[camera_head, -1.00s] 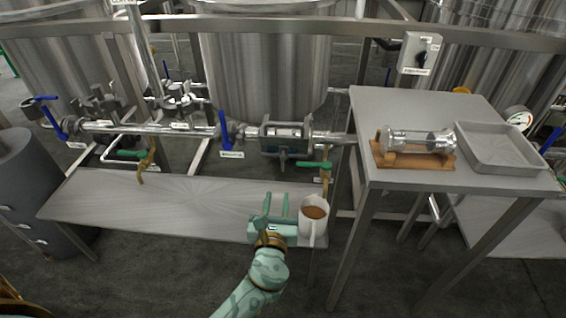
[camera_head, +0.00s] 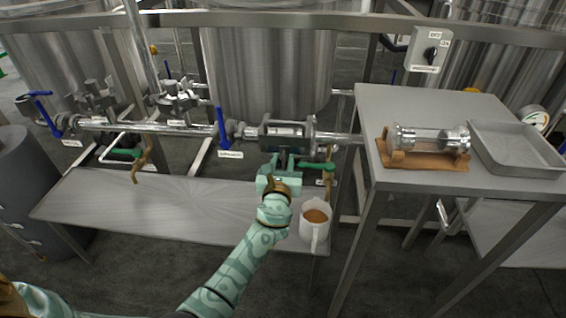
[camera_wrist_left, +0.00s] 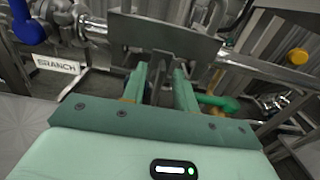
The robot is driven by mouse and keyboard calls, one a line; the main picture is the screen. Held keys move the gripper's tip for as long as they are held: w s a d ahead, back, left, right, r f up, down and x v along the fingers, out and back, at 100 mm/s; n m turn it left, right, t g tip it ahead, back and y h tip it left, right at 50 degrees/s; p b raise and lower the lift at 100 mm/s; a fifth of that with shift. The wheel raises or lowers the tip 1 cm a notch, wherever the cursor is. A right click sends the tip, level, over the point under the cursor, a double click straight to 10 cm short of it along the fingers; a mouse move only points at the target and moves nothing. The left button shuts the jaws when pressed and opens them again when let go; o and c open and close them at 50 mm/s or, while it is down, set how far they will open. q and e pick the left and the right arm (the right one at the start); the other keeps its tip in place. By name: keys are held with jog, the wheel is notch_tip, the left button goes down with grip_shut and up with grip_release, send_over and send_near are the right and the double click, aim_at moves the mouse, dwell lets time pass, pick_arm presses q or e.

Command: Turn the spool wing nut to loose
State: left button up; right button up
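The spool section (camera_head: 285,131) is a clear pipe piece in a dark grey guard on the steel line. Its wing nut (camera_wrist_left: 162,66) shows in the left wrist view as a grey part hanging below the guard (camera_wrist_left: 165,36). My left gripper (camera_head: 281,158) is just under the guard, pointing at it. In the left wrist view its two green fingers (camera_wrist_left: 161,80) stand apart on either side of the grey part. A narrow gap seems to show beside it; contact is not clear. My right gripper is not in view.
A green-handled valve (camera_head: 318,167) sits right of the gripper, a blue lever (camera_head: 222,128) left. The right table (camera_head: 400,105) holds a spare sight glass (camera_head: 430,140) and tray (camera_head: 478,140).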

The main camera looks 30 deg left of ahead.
pick_arm(q)
grip_shut()
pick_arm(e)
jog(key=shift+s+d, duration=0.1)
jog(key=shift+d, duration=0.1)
pick_arm(q)
jog(key=shift+f, duration=0.1)
